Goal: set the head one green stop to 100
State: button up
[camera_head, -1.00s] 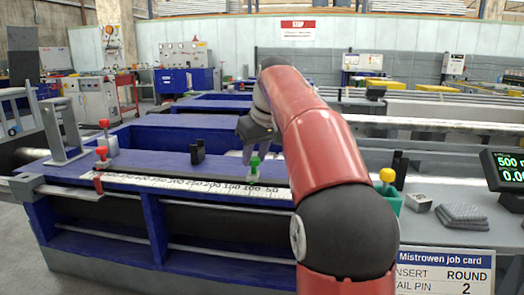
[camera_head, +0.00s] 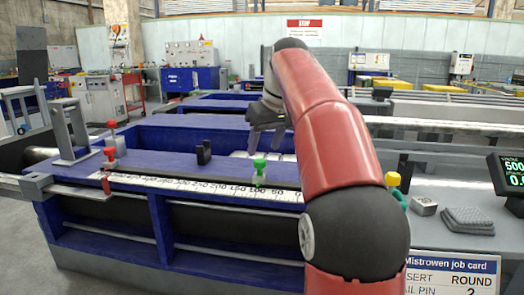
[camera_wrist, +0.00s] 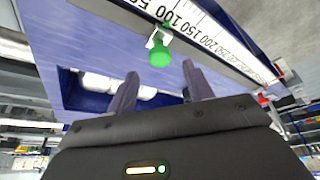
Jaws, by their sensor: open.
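The green stop (camera_head: 259,164) stands upright on the rail along the front of the blue table, at about the 100 mark of the white scale (camera_head: 190,185). I cannot read its exact setting. In the wrist view the green stop (camera_wrist: 159,54) shows its round knob just beyond the fingertips, beside the printed 100. My gripper (camera_head: 266,146) is open and empty, behind and a little above the stop in the head view. In the wrist view my gripper (camera_wrist: 161,72) has its two fingers spread, with no contact visible.
A black upright block (camera_head: 204,152) sits on the blue table behind the scale. A yellow knob (camera_head: 393,179), a small grey box (camera_head: 424,206) and a job card (camera_head: 450,272) are at right.

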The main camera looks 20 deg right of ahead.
jog(key=v, duration=0.3)
jog(key=shift+r+p, duration=0.15)
jog(key=shift+p, duration=0.15)
jog(key=s+a+f+m, duration=0.1)
jog(key=s+a+f, duration=0.6)
jog(key=s, duration=0.4)
jog(key=s+a+f, duration=0.2)
jog(key=s+f, duration=0.5)
jog(key=f, duration=0.1)
jog(key=s+a+f+m+t, duration=0.1)
jog(key=s+a+f, duration=0.1)
jog(key=s+f, duration=0.6)
jog(key=shift+a+f+h, duration=0.4)
jog(key=shift+f, duration=0.4)
